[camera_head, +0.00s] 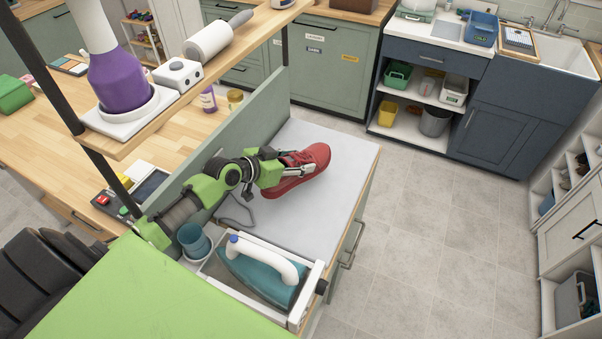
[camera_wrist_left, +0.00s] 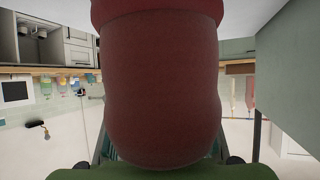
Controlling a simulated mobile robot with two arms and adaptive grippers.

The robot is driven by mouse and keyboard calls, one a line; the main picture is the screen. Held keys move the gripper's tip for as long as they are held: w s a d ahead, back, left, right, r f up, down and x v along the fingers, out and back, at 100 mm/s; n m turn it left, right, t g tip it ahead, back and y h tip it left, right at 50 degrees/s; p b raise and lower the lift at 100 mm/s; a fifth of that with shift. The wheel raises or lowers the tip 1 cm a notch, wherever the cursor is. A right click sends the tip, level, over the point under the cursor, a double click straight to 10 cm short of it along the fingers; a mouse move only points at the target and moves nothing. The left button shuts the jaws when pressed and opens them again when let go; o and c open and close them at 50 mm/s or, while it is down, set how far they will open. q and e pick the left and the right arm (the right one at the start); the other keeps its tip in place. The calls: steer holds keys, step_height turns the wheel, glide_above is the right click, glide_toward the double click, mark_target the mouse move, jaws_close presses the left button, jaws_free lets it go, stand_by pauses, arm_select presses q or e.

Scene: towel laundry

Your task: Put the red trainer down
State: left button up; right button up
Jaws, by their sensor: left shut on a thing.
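The red trainer (camera_head: 309,168) is at the grey-white top (camera_head: 345,159) of the cabinet, in the middle of the head view. My left gripper (camera_head: 297,165) is shut on the red trainer, with its fingers at the shoe's side. I cannot tell whether the sole touches the surface. In the left wrist view the red trainer (camera_wrist_left: 160,90) fills the middle, close to the camera, and hides most of the fingers. My right gripper is not in view.
A teal iron (camera_head: 262,277) sits in a white tray at the cabinet's near end, with a blue cup (camera_head: 194,240) beside it. A green panel (camera_head: 240,123) borders the top's left side. Bare surface lies right of and nearer than the trainer.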

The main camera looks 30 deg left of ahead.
arm_select(q)
steer(key=shift+w+f+b, duration=0.4)
steer(key=shift+w+f, duration=0.15)
steer(key=shift+f, duration=0.25)
steer(key=shift+w+f+b, duration=0.15)
steer(key=shift+f+b, duration=0.05)
steer(key=shift+b, duration=0.1)
step_height(320, 180, down, 3)
steer(key=b, duration=0.2)
steer(key=shift+w+d+f+b, duration=0.1)
steer(key=shift+w+f+b, duration=0.1)
steer(key=shift+b, duration=0.15)
steer(key=shift+r, duration=0.1)
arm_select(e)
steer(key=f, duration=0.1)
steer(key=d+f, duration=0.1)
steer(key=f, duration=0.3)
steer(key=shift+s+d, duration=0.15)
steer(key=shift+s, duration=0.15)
arm_select(q)
steer(key=shift+s, duration=0.1)
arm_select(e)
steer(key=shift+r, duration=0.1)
arm_select(q)
steer(key=o, duration=0.9)
steer(key=shift+f, duration=0.2)
steer(key=o, duration=0.4)
steer(key=shift+r, duration=0.15)
